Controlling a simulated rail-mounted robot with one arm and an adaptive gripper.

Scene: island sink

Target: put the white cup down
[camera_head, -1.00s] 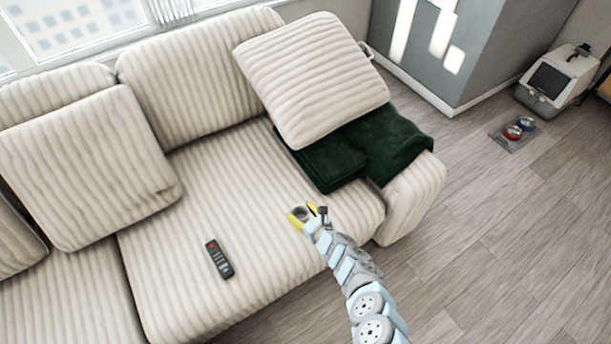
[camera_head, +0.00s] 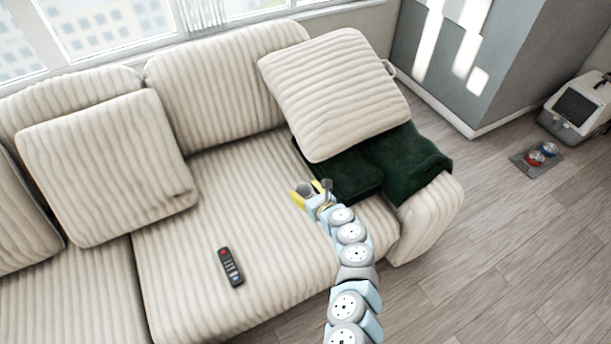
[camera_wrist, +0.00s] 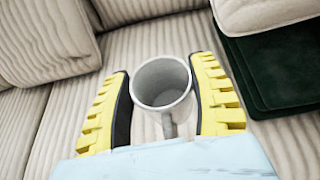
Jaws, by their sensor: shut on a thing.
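The white cup (camera_wrist: 150,82) sits between the two yellow fingers of my gripper (camera_wrist: 162,70) in the wrist view. It looks pale grey, its open rim faces the camera and its handle points toward the wrist. My gripper is shut on the cup. In the camera_head view my gripper (camera_head: 311,192) is over the right-hand seat of the striped sofa (camera_head: 200,240), in front of the dark green blanket. The cup (camera_head: 303,189) is small there and partly hidden by the fingers. I cannot tell how high it is above the seat.
A remote control (camera_head: 231,267) lies on the seat to the left of my gripper. The dark green blanket (camera_head: 425,160) and a striped cushion (camera_head: 335,95) are behind it. Another cushion (camera_head: 105,165) leans at the left. The seat between cushion and gripper is clear.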

